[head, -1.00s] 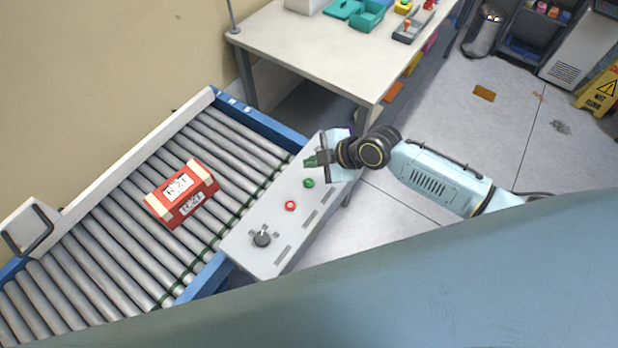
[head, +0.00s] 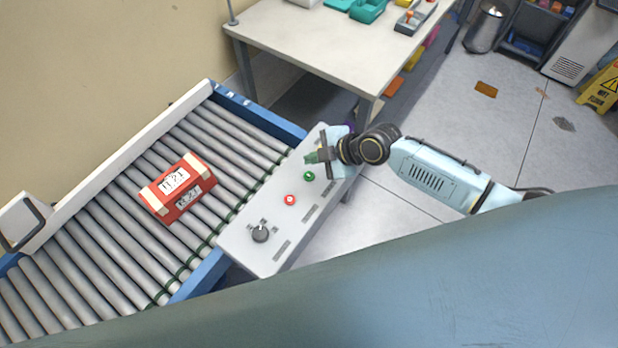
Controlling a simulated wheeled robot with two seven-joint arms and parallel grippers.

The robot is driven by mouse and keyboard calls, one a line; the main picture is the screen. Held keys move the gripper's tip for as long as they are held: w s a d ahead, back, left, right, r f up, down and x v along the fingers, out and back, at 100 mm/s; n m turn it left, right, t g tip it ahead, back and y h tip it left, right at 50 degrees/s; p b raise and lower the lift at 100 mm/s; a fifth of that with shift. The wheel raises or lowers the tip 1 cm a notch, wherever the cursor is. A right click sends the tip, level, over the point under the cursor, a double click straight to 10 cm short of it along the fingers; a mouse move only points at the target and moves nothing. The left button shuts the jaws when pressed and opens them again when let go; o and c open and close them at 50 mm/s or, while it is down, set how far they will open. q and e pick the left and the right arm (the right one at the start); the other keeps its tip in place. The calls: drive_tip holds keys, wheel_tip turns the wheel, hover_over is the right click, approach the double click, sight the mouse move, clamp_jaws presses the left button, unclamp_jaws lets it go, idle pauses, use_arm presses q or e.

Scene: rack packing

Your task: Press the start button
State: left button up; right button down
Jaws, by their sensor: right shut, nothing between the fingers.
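A pale grey control panel (head: 262,208) runs along the right side of the roller conveyor. It carries a green button (head: 309,176), a red button (head: 290,200) and a dark rotary knob (head: 260,233). No label for the start button is readable. My right gripper (head: 312,157) is shut and empty over the far end of the panel, just beyond the green button in the picture. I cannot tell its height over the panel. The green button shows uncovered. My left gripper is not in view.
A red box with white labels (head: 192,200) sits on the conveyor rollers (head: 110,238). A white table (head: 300,45) with teal bins stands behind. A bin (head: 485,30) and a yellow wet-floor sign (head: 602,90) stand at the right. Open floor lies right of the panel.

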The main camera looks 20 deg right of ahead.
sight(313, 176)
wheel_tip(313, 176, down, 4)
drive_tip(key=b, duration=0.2)
drive_tip(key=shift+b, duration=0.35)
drive_tip(key=shift+f+b, duration=0.3)
drive_tip(key=shift+b, duration=0.05)
idle(1.3)
drive_tip(key=shift+f+b, duration=0.4)
drive_tip(key=shift+b, duration=0.05)
drive_tip(key=shift+f+b, duration=0.4)
idle(0.6)
drive_tip(key=shift+r, duration=0.15)
drive_tip(key=shift+r+p, duration=0.6)
drive_tip(key=shift+r, duration=0.05)
drive_tip(key=shift+r, duration=0.1)
